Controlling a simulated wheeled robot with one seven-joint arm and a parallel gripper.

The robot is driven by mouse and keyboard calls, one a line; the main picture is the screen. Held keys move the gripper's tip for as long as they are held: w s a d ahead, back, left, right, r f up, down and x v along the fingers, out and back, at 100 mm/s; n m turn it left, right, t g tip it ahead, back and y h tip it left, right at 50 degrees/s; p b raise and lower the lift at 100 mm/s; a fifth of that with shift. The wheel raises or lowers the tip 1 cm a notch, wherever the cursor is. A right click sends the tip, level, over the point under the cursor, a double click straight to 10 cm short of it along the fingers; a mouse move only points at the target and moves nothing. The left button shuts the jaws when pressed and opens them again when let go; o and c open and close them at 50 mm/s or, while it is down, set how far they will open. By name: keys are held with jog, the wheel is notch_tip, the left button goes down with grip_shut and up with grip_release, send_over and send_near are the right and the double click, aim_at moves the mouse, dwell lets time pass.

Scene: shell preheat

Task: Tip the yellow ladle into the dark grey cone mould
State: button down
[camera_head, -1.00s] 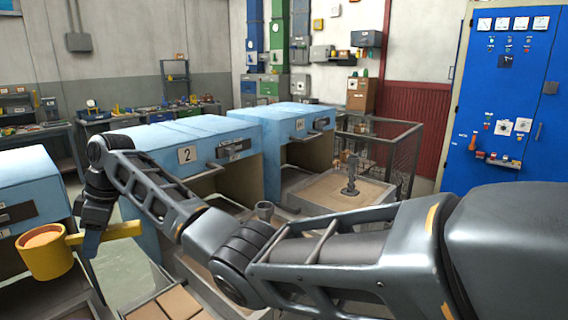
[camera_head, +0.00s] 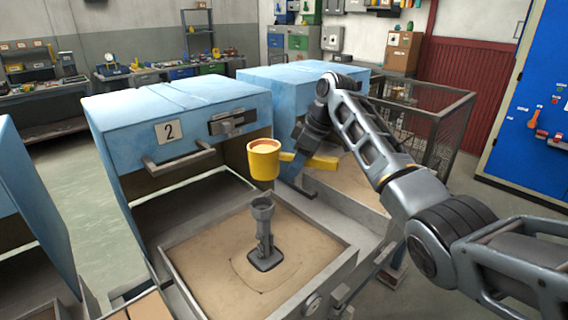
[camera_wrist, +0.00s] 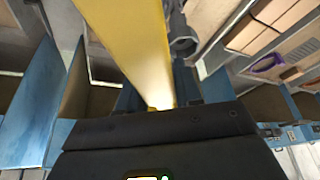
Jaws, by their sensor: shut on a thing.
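The yellow ladle (camera_head: 263,163) is upright in the head view, with tan material level in its cup. My gripper (camera_head: 303,158) is shut on its handle, to the right of the cup. The handle also fills the middle of the wrist view (camera_wrist: 140,45). The dark grey cone mould (camera_head: 263,213) stands upright on a stem and square foot in the sand tray. The ladle's cup is above the mould's mouth in the picture, apart from it. A grey round shape beside the handle in the wrist view (camera_wrist: 184,40) looks like the mould.
The sand tray (camera_head: 334,283) extends from the open blue oven marked 2 (camera_head: 110,130). A second blue oven (camera_head: 280,85) stands behind my arm, with a wire cage (camera_head: 440,125) to its right. Grey floor shows at the left.

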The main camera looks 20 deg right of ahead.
jog(key=shift+d+f, duration=0.15)
jog(key=shift+d, duration=0.05)
jog(key=shift+w+d+f+t+h+b, duration=0.1)
jog(key=shift+f+t+h+b, duration=0.25)
jog(key=shift+f+b, duration=0.5)
jog(key=shift+w+d+f+t+h+b, duration=0.1)
jog(key=shift+f+t+h+b, duration=0.3)
jog(key=shift+f, duration=0.7)
jog(key=shift+d+r+n+t+h+b, duration=0.2)
jog(key=shift+n+t+h+b, duration=0.15)
jog(key=shift+t+h, duration=0.4)
jog(key=shift+w+n+t+h+b, duration=0.1)
jog(key=shift+n+t+h+b, duration=0.45)
jog(key=shift+t+h+b, duration=0.85)
dwell(1.9)
jog(key=shift+r+y+p, duration=0.2)
jog(key=shift+y+p, duration=0.3)
jog(key=shift+p, duration=0.8)
